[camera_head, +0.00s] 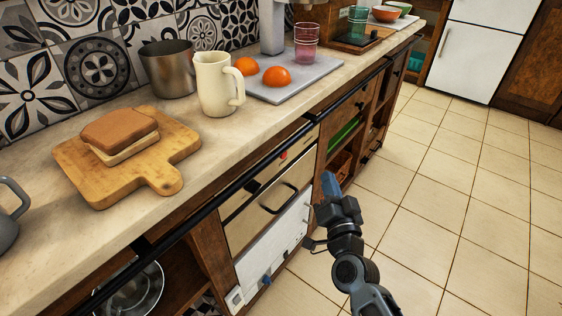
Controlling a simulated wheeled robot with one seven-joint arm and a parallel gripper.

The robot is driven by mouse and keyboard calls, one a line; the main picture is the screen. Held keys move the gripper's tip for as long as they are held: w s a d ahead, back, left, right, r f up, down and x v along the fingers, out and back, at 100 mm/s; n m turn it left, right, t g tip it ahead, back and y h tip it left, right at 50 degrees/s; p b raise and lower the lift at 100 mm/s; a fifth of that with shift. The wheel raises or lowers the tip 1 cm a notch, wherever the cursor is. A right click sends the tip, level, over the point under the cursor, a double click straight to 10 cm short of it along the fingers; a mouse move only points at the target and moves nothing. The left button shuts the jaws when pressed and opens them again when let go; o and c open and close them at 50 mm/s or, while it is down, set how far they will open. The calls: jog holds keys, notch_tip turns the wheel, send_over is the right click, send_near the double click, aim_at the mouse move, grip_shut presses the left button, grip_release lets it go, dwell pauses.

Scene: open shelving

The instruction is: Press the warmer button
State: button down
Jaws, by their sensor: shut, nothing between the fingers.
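The warmer (245,222) is a beige drawer-like front built in under the counter, with a dark bar handle (278,199). A small red button (283,155) sits on its upper panel, near the right end. My gripper (328,178) has blue fingers and is shut and empty. In the picture it is to the right of the red button and slightly lower, apart from it, in front of the cabinets. The exact depth between the fingertips and the front cannot be told.
A black rail (225,191) runs along the counter's front edge. On the counter (205,155) are a cutting board (70,160) with a sandwich, a cream pitcher (217,85), a metal pot (168,68) and a tray with oranges. The tiled floor (440,190) at right is clear.

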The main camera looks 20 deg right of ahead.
aim_at(284, 155)
jog(key=shift+w+a, duration=0.1)
jog(key=shift+w, duration=0.35)
jog(key=w+a, duration=0.5)
jog(key=w, duration=0.2)
dwell(0.4)
jog(key=shift+w+a+p, duration=0.1)
jog(key=shift+p, duration=0.2)
dwell(1.7)
jog(key=shift+w+a, duration=0.25)
jog(key=shift+w, duration=0.05)
jog(key=shift+w+a, duration=0.2)
jog(key=shift+w, duration=0.1)
dwell(0.8)
dwell(0.3)
jog(key=shift+s+d+p, duration=0.35)
jog(key=shift+s+d, duration=0.15)
jog(key=shift+s, duration=0.15)
